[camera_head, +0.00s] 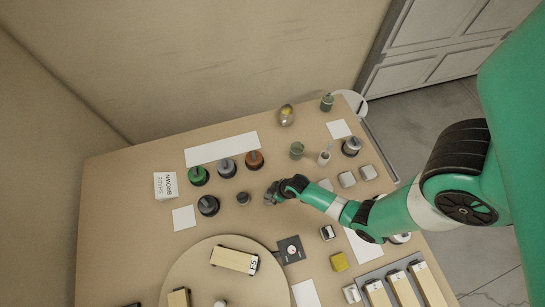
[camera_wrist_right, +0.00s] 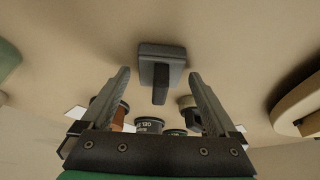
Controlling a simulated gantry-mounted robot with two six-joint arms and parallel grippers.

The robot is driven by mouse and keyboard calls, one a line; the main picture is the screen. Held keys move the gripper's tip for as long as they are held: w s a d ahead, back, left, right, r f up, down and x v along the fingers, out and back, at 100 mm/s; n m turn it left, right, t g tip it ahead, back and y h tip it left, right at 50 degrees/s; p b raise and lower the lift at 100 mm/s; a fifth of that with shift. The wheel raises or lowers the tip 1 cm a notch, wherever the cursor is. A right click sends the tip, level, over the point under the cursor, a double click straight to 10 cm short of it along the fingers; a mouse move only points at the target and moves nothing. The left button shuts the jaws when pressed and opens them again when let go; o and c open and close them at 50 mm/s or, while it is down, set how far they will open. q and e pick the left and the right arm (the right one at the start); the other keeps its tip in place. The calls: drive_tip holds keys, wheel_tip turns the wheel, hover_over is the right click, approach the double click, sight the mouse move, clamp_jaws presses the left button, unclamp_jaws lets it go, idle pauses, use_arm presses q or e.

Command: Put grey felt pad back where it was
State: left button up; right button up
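A grey block with a raised grey tab (camera_wrist_right: 162,65) rests on the tan bench top in the right wrist view; it looks like the grey felt pad, though its material cannot be told. My right gripper (camera_wrist_right: 157,90) is open, its two fingers on either side of the tab's line, with a visible gap between them. The block appears just beyond the fingertips, and contact is not visible. My left gripper is not in view.
Left of the gripper stand a small dark knobbed piece (camera_head: 242,199), a black-topped jar (camera_head: 208,205), and green (camera_head: 198,176), grey (camera_head: 227,168) and orange-brown (camera_head: 254,160) jars. A round board (camera_head: 190,275) lies in front, with a dark square plate (camera_head: 290,250) beside it.

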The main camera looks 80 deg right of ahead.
drive_tip(key=shift+r, duration=0.35)
drive_tip(key=p+v, duration=0.7)
drive_tip(key=v, duration=0.4)
drive_tip(key=shift+s+r, duration=0.25)
drive_tip(key=shift+r, duration=0.05)
